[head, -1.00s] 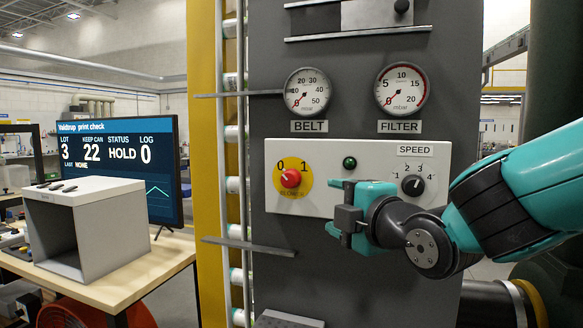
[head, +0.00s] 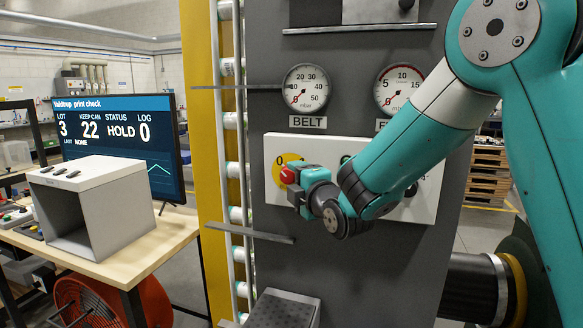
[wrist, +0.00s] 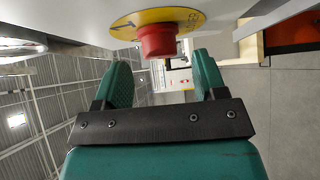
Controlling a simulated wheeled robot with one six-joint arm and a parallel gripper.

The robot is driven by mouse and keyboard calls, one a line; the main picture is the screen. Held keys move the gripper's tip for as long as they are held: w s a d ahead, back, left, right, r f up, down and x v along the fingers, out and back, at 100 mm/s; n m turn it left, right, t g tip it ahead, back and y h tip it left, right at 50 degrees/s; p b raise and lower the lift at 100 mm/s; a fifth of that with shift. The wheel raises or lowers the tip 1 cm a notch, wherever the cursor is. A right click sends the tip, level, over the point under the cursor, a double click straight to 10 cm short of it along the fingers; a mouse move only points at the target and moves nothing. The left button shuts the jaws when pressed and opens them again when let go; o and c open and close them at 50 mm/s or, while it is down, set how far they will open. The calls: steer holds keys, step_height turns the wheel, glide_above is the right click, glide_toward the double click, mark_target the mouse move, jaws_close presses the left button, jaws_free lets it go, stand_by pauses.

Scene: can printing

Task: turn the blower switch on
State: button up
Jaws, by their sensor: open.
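The blower switch is a red knob (head: 288,175) on a round yellow plate (head: 279,163) marked 0 and 1, on the white panel (head: 430,200). My gripper (head: 294,186) is at the knob in the head view and partly covers it and the plate. In the wrist view the red knob (wrist: 157,41) hangs from the yellow plate (wrist: 150,22) just beyond my gripper (wrist: 157,78). Its two teal fingers are open, apart on either side of the knob's line. I see no clear contact. The knob's pointer direction is hidden.
A belt gauge (head: 306,88) and a filter gauge (head: 397,88) sit above the panel. A metal bar (head: 248,233) juts out below left, and a grey ledge (head: 285,308) lies lower. A screen (head: 122,140) and a grey box (head: 92,207) stand on the left table.

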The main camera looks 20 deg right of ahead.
mark_target(289, 175)
steer(key=shift+w+a+p, duration=0.2)
steer(key=shift+w+p, duration=0.2)
steer(key=shift+w, duration=0.95)
steer(key=c, duration=0.8)
